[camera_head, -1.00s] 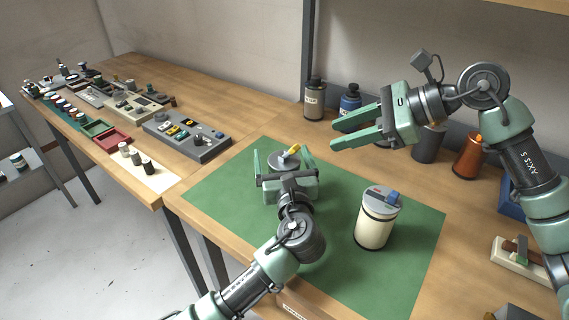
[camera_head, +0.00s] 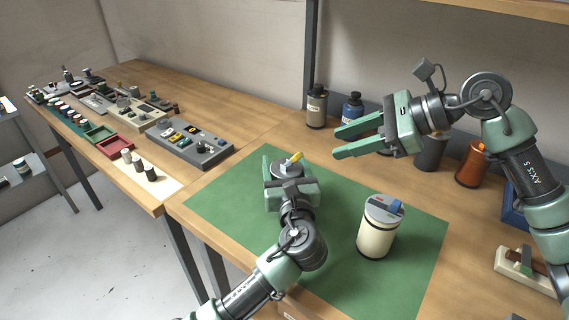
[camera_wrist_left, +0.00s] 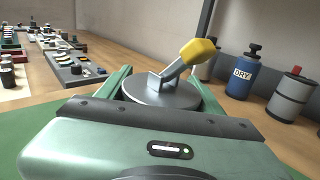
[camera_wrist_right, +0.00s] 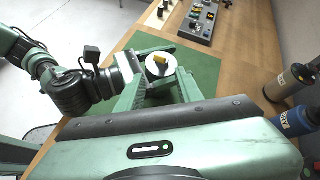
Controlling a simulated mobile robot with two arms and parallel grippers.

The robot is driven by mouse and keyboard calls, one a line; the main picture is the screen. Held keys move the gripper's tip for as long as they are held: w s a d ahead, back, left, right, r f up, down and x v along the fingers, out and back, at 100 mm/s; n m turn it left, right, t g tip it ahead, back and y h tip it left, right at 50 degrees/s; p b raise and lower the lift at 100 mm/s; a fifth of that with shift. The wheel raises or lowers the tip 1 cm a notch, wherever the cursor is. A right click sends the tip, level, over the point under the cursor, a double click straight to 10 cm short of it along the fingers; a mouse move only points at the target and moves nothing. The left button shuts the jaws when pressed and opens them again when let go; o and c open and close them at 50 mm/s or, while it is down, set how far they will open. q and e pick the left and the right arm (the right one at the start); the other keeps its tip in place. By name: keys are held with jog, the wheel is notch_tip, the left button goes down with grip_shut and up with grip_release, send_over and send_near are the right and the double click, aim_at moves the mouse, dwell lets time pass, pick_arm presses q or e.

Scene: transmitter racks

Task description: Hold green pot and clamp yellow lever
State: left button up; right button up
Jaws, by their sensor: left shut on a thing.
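The pot has a round grey lid (camera_head: 286,170) with a yellow-tipped lever (camera_head: 295,158) tilted up from it. It stands on the green mat (camera_head: 235,190); its body is mostly hidden by my left gripper. My left gripper (camera_head: 287,173) is shut on the pot, with one finger on each side. In the left wrist view the lid (camera_wrist_left: 160,97) sits between the fingers and the yellow lever tip (camera_wrist_left: 198,50) stands raised. My right gripper (camera_head: 337,143) is open and empty, above and to the right of the pot. The pot also shows in the right wrist view (camera_wrist_right: 162,70).
A cream pot (camera_head: 376,238) with a blue lever (camera_head: 398,207) stands on the mat to the right. Several bottles, including a blue one (camera_head: 352,108), line the back. A grey panel (camera_head: 190,143) lies to the left. The mat's right front part is clear.

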grip_shut()
jog(key=shift+s+d+f+m+t+h, duration=0.1)
jog(key=shift+s+m+t+h, duration=0.35)
jog(key=shift+m, duration=0.7)
jog(key=shift+s+d+m+t+h, duration=0.15)
jog(key=shift+s+m+t, duration=0.25)
jog(key=shift+s+m, duration=0.55)
jog(key=shift+s+f+m+t+h, duration=0.1)
jog(key=shift+s+m+t+h, duration=0.3)
jog(key=shift+m, duration=0.9)
jog(key=shift+s, duration=0.1)
